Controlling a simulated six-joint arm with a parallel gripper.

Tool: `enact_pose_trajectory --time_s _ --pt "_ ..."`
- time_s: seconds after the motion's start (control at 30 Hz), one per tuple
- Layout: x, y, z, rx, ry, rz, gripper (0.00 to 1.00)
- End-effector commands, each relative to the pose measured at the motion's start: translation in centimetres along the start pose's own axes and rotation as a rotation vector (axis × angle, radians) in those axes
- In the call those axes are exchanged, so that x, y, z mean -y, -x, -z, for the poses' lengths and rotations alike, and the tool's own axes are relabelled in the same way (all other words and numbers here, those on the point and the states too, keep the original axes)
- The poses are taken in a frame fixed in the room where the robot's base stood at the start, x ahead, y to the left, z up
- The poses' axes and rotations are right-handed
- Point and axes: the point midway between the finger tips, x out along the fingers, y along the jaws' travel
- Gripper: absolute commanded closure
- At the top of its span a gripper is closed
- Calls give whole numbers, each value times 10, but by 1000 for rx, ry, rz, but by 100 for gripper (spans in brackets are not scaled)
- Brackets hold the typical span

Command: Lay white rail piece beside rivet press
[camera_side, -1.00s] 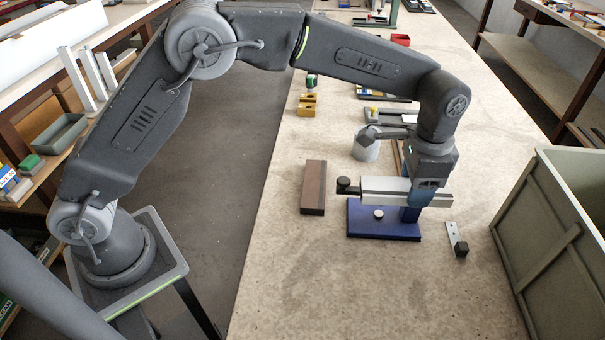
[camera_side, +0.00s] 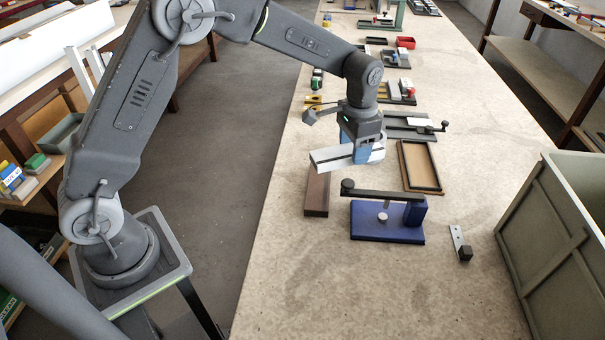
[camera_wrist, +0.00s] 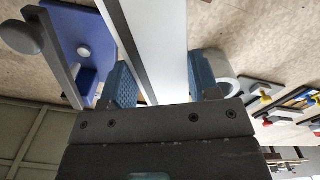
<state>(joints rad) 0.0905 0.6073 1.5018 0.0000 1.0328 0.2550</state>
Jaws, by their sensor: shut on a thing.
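The white rail piece (camera_side: 328,158) is a long pale bar with a dark stripe along it. My gripper (camera_side: 364,152) is shut on it and holds it in the air, behind the rivet press in the side view. In the wrist view the rail piece (camera_wrist: 160,35) runs between the blue finger pads of my gripper (camera_wrist: 163,83). The rivet press (camera_side: 386,222) has a blue base, a dark lever with a round knob, and a silver button. It also shows in the wrist view (camera_wrist: 95,35), apart from the rail piece.
A brown block (camera_side: 317,197) lies left of the press, near the rail's left end. A shallow tray (camera_side: 437,184) lies behind right. A metal strip with a black block (camera_side: 456,238) and a large crate (camera_side: 550,240) are to the right. The front bench is clear.

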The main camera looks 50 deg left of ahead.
Motion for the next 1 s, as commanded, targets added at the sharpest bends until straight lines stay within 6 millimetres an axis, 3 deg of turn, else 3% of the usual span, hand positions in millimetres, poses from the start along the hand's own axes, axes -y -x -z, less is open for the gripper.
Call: enact_pose_trajectory --time_s 0.1,0.3,0.57,0.67,0.77,1.0 --pt "31 -14 -37 2 138 -1 73" --pt "58 -29 -81 -1 293 0 73" --pt "65 -34 -96 -2 349 0 73" --pt "65 -24 -96 -5 348 1 73" --pt "65 -1 -95 -9 347 3 73" --pt "65 70 -95 -9 346 3 73"
